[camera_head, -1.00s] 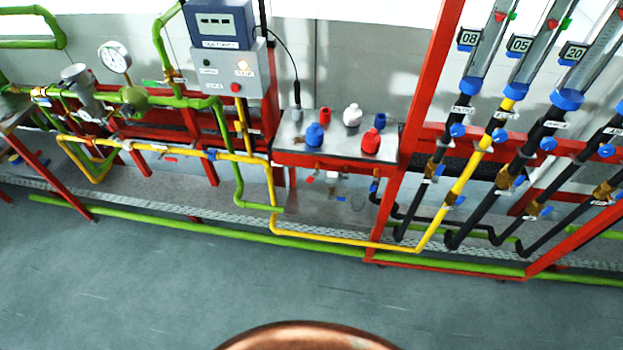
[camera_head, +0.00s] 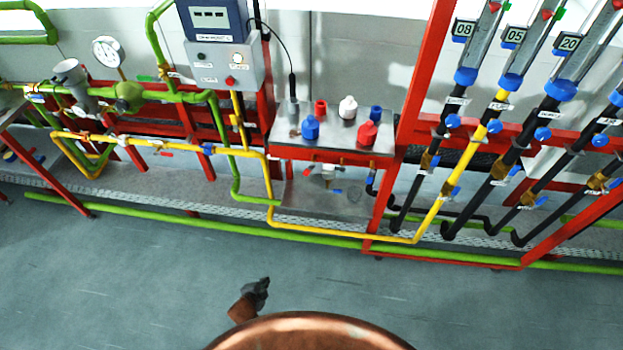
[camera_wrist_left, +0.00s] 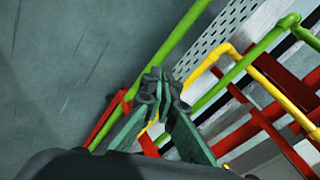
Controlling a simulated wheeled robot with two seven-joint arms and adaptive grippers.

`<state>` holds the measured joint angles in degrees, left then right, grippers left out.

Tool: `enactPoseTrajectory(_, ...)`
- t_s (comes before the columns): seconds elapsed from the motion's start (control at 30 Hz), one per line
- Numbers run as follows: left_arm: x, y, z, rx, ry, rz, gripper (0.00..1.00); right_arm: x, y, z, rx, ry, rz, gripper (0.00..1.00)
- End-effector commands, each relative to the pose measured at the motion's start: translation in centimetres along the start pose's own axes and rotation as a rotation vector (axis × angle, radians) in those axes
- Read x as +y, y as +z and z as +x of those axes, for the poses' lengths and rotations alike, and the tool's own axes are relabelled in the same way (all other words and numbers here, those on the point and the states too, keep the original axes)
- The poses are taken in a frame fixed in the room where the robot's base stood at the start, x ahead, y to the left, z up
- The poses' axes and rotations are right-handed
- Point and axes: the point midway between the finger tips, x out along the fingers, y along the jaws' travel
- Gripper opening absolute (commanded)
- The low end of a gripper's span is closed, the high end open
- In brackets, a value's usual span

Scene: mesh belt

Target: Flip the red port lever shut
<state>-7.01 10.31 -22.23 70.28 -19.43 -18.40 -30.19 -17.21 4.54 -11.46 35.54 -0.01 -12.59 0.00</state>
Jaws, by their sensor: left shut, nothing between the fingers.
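A small red lever (camera_head: 308,171) sits beside a pale fitting (camera_head: 328,168) under the front edge of the steel bench. A second small red lever (camera_head: 163,154) is on the yellow pipe at the left. I cannot read any port label at either one. My left gripper (camera_head: 264,283) is low over the grey floor, below and in front of the bench and well apart from both levers. Its fingers are shut and empty. In the left wrist view the closed fingertips (camera_wrist_left: 160,80) point toward the pipes and red frame. My right gripper is not in view.
The steel bench (camera_head: 283,136) carries red, blue and white bottles. A yellow pipe (camera_head: 340,238) and a long green pipe (camera_head: 160,225) run low along the front. Red frame posts (camera_head: 385,195) stand right of the bench. The floor in front is clear.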

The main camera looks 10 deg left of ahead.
Motion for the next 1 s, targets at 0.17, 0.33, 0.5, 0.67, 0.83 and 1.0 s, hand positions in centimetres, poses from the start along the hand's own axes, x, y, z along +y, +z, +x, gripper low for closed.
enactPoseTrajectory(0.17,-11.7,-10.3,-3.0,0.114,-0.200,0.313,0.00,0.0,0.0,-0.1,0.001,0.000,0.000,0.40)
enactPoseTrajectory(0.33,-20.6,-19.5,-8.7,0.179,-0.410,0.589,0.00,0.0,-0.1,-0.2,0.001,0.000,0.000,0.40)
enactPoseTrajectory(0.5,-26.3,-26.3,-15.2,0.201,-0.594,0.793,0.00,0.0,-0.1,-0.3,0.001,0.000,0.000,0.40)
enactPoseTrajectory(0.67,-28.9,-29.6,-19.1,0.202,-0.700,0.896,0.00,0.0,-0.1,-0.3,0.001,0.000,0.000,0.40)
enactPoseTrajectory(0.83,-29.6,-30.7,-20.5,0.200,-0.734,0.929,0.00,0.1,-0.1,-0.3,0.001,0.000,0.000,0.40)
enactPoseTrajectory(1.0,-29.6,-30.6,-20.5,0.200,-0.734,0.928,0.00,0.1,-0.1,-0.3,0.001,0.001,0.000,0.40)
